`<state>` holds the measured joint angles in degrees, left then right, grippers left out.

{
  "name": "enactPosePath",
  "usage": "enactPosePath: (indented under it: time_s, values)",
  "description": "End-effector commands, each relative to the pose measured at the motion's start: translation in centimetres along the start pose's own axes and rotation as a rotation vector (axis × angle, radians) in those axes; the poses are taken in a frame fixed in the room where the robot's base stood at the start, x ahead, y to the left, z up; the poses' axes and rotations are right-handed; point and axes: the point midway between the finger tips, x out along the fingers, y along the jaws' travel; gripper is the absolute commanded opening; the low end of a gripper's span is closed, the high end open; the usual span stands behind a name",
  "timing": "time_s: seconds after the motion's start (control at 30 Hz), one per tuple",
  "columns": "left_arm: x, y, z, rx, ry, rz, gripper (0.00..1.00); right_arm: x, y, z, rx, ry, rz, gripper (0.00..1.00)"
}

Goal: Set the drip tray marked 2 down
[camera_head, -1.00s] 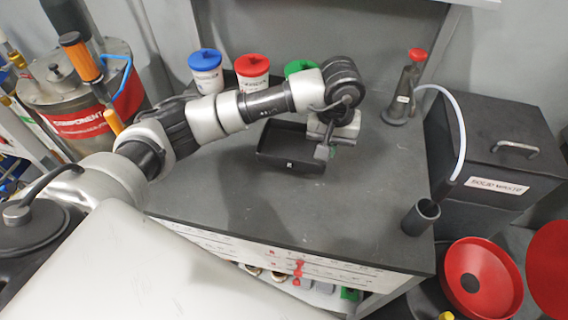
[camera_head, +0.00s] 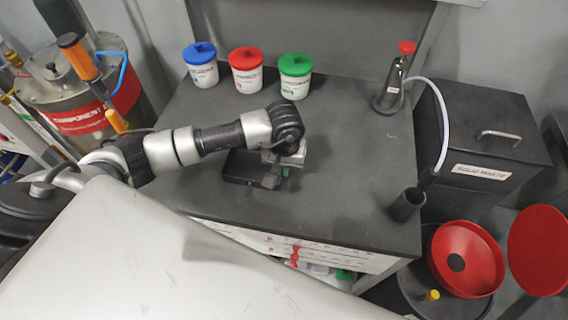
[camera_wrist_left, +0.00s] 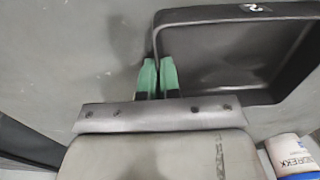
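The black drip tray (camera_head: 238,166) is at the middle of the dark tabletop in the head view, partly hidden by my left arm. In the left wrist view the tray (camera_wrist_left: 215,50) shows its inside and a label reading 2 on its far rim. My left gripper (camera_wrist_left: 159,75) has its green fingertips close together on either side of the tray's near side wall. In the head view my left gripper (camera_head: 278,176) is at the tray's right end. The tray looks level and at or close to the tabletop; I cannot tell whether it touches. My right gripper is not in view.
Blue-, red- and green-lidded tubs (camera_head: 246,72) stand along the back of the table (camera_head: 340,130). A red-capped bottle (camera_head: 392,85) stands at the back right, and a dark cup (camera_head: 407,204) at the right edge. The tabletop right of the tray is clear.

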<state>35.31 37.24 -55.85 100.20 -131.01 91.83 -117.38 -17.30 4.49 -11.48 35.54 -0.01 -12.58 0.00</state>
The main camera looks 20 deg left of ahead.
Motion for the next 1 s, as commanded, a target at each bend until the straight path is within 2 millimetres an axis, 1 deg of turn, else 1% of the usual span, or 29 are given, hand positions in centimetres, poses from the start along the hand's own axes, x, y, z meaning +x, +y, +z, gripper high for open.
enactPosePath:
  time_s: [0.2,0.3,0.37,0.4,0.63,0.77,0.87,1.0]
  values:
    - [0.4,0.0,0.0,0.000,0.000,-0.001,0.00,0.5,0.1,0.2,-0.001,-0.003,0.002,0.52]
    - [0.2,0.0,0.0,-0.001,-0.001,0.000,0.16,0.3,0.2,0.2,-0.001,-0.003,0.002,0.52]
    - [0.2,0.0,0.0,-0.001,-0.001,-0.001,0.26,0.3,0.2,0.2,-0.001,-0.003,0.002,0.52]
    - [0.2,0.0,0.0,-0.001,-0.001,-0.001,0.28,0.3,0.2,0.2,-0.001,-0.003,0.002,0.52]
    - [0.2,0.0,0.0,-0.001,-0.001,-0.001,0.28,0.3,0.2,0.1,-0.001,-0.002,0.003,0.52]
    - [-0.4,0.0,-0.1,-0.001,0.001,0.000,0.28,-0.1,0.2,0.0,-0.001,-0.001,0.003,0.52]
    - [-1.8,0.0,-0.2,-0.001,0.005,0.001,0.28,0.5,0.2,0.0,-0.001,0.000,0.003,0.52]
    - [-4.8,0.0,-0.2,0.001,0.007,0.001,0.28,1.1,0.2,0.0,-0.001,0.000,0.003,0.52]
